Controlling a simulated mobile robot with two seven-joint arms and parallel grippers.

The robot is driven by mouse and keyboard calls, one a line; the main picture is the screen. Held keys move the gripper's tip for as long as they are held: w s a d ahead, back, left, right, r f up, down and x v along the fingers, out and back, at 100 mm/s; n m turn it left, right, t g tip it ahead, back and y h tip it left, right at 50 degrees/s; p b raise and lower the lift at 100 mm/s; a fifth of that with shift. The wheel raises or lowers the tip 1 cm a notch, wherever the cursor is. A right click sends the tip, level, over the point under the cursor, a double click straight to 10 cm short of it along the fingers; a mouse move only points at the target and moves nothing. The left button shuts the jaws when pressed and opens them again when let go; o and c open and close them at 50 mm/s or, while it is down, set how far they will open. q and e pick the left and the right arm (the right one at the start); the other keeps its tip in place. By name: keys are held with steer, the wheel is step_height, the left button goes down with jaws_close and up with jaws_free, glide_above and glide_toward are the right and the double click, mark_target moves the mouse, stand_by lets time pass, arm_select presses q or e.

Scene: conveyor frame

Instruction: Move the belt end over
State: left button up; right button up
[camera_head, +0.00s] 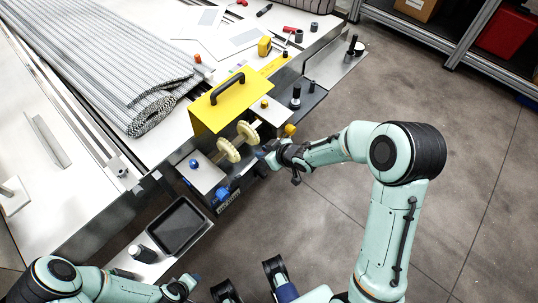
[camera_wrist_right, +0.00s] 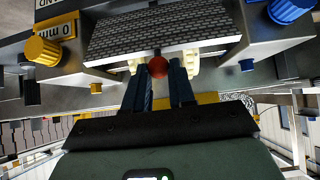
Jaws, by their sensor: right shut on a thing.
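A wide grey striped belt (camera_head: 105,62) lies on the white conveyor bed, its near end folded into a loose roll. My right gripper (camera_head: 268,152) is at the front of the yellow-covered unit (camera_head: 218,108), beside its cream wheels (camera_head: 229,150). In the right wrist view my right gripper (camera_wrist_right: 160,75) is shut on a red ball knob (camera_wrist_right: 157,67) between its fingertips. A grey patterned slab (camera_wrist_right: 165,40) with a pale edge lies just beyond; I cannot tell if it is part of the belt. My left arm enters at the lower left; its fingers are unclear.
Blue and yellow knobs sit on the unit, with a yellow "0 mm" label (camera_wrist_right: 57,35) in the right wrist view. Shelving with a red bin (camera_head: 505,32) is at the back right. The right floor is clear.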

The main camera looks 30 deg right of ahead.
steer(key=shift+w+a+r, duration=0.1)
steer(key=shift+w+r, duration=0.1)
steer(key=shift+w, duration=0.1)
steer(key=shift+w+a+r+p, duration=0.25)
steer(key=shift+w+a+p, duration=0.05)
steer(key=shift+w, duration=0.4)
steer(key=shift+w+a+r+p, duration=0.2)
steer(key=shift+w+a+p, duration=0.1)
steer(key=shift+w, duration=0.65)
steer(key=shift+w+a+r, duration=0.15)
steer(key=shift+w+a, duration=0.15)
steer(key=shift+w, duration=0.2)
steer(key=o, duration=0.9)
